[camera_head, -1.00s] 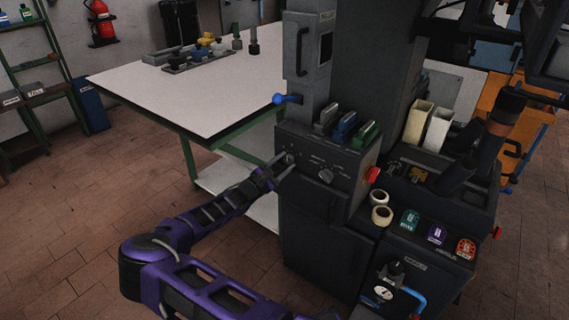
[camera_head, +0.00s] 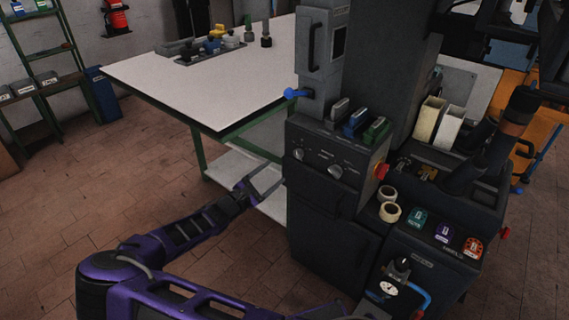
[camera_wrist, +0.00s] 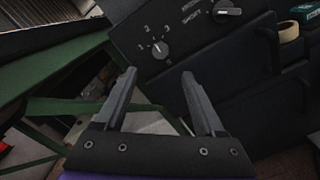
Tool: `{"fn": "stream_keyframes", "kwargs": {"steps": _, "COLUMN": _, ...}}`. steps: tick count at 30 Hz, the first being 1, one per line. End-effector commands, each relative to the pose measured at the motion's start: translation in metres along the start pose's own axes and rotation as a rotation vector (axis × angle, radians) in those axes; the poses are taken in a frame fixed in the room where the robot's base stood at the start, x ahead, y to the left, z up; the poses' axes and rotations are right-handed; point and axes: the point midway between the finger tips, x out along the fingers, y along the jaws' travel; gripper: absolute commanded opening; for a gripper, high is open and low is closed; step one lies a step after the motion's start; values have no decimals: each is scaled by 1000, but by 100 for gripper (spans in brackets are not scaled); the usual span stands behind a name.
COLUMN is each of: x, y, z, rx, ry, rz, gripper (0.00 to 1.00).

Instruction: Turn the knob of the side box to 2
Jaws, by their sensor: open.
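The side box (camera_head: 325,157) is a dark box on the front of the machine, with two knobs on its panel. Its left knob (camera_head: 298,154) is small and round; in the wrist view this knob (camera_wrist: 160,49) has numbers around it, with 1, 2 and 3 readable. Its pointer is too small to read surely. The right knob (camera_head: 335,171) also shows in the wrist view (camera_wrist: 227,10), beside small lettering. My gripper (camera_head: 264,181) is left of and below the left knob, apart from the box. In the wrist view its fingers (camera_wrist: 158,76) are apart and empty, below the numbered knob.
A blue-handled lever (camera_head: 294,93) sticks out above the box's left side. Grey, blue and green blocks (camera_head: 356,123) stand on top of the box, and a red button (camera_head: 381,171) is on its right side. A white-topped table (camera_head: 190,85) with green legs stands behind my gripper.

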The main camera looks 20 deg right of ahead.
Motion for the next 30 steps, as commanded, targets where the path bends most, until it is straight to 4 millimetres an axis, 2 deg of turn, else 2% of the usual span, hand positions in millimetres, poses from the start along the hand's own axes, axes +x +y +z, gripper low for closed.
{"fn": "stream_keyframes", "kwargs": {"steps": 1, "x": -13, "y": 1, "z": 0, "rx": 1, "ry": 3, "rz": 0, "gripper": 71}}
{"fn": "stream_keyframes", "kwargs": {"steps": 4, "x": -32, "y": 1, "z": 0, "rx": 0, "ry": 4, "rz": 0, "gripper": 71}}
{"fn": "stream_keyframes", "kwargs": {"steps": 10, "x": -55, "y": 0, "z": 0, "rx": 0, "ry": 1, "rz": -1, "gripper": 71}}
{"fn": "stream_keyframes", "kwargs": {"steps": 30, "x": -60, "y": 4, "z": 1, "rx": 2, "ry": 14, "rz": -6, "gripper": 71}}
